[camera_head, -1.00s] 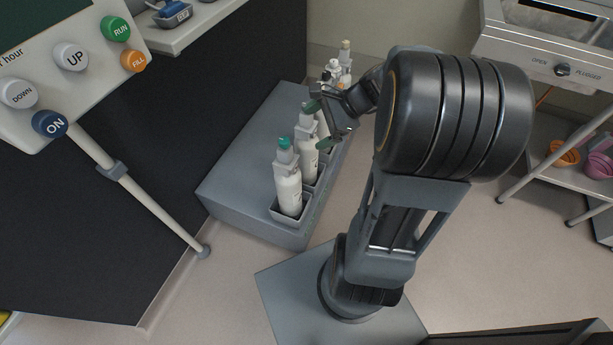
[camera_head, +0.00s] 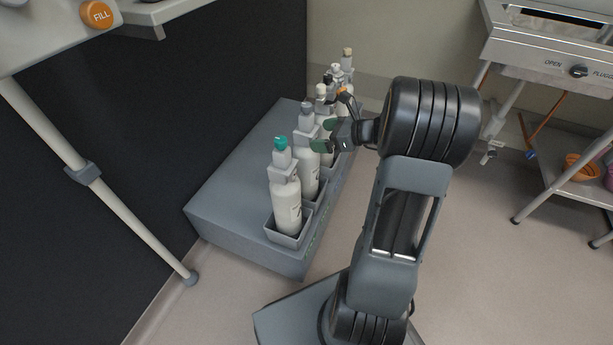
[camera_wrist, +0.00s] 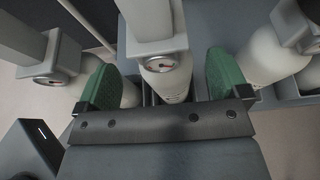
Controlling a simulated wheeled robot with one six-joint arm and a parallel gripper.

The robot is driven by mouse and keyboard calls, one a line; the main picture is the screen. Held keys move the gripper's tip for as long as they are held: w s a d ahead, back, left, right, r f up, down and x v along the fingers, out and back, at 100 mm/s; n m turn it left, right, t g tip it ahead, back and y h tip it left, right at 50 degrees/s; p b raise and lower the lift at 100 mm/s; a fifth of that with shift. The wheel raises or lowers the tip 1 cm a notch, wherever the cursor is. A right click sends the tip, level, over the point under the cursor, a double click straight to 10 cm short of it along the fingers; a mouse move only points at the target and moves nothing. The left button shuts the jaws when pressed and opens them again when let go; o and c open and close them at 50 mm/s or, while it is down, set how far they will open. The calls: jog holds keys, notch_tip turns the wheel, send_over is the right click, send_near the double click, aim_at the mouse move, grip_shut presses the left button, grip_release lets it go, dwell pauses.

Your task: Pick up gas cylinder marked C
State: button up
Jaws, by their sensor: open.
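Several white gas cylinders stand upright in a row. The nearest has a teal cap (camera_head: 286,195), and the one behind it a grey cap (camera_head: 307,172). I cannot read which cylinder is marked C; only parts of dark marks show. My gripper (camera_head: 325,136) is open beside the row at neck height, by the grey-capped cylinder. In the wrist view my gripper (camera_wrist: 165,82) has its green fingers on either side of one cylinder (camera_wrist: 172,83), with a gauge on its collar. It looks like the grey-capped one. I cannot tell whether the fingers touch it.
The cylinders stand in cups on a grey plinth (camera_head: 225,205) against a dark panel. Neighbouring cylinders are close to both fingers; one (camera_wrist: 262,62) is on the right. A pale pole (camera_head: 115,205) stands at left. A steel trolley (camera_head: 530,60) is at right.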

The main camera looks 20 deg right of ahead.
aim_at(317, 136)
jog(key=b+x, duration=0.2)
jog(key=x, duration=0.3)
jog(key=shift+b, duration=0.3)
jog(key=shift+w+a, duration=0.25)
jog(key=shift+w, duration=0.1)
jog(key=shift+c, duration=0.2)
grip_shut()
jog(key=shift+r, duration=0.15)
